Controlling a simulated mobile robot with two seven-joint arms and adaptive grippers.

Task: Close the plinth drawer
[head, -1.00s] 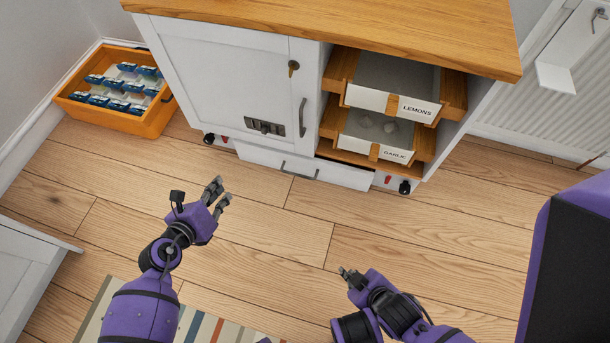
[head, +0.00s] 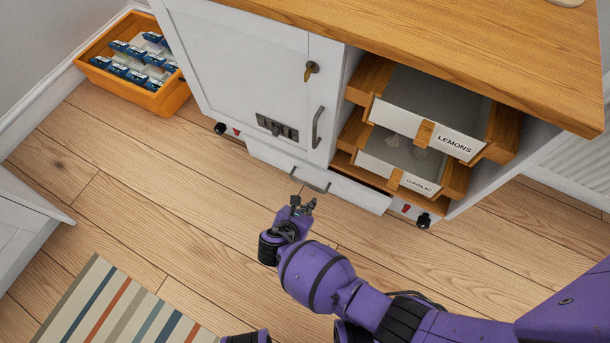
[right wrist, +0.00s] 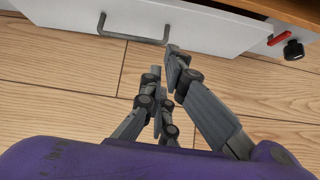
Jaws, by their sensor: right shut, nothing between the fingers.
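The white plinth drawer (head: 352,193) sits at the foot of the white cabinet. Its front stands a little forward of the plinth, with a dark gap above its right part. Its grey bar handle (head: 310,181) also shows at the top of the right wrist view (right wrist: 135,38). My right gripper (head: 305,202) is shut and empty, just in front of the handle. In the right wrist view its fingertips (right wrist: 165,62) are close below the handle's right end; I cannot tell whether they touch. My left gripper is out of view.
Above the drawer are a closed cabinet door (head: 250,75) and two pulled-out trays, LEMONS (head: 425,123) and GARLIC (head: 395,172). An orange crate (head: 150,100) stands left. The floor in front is clear.

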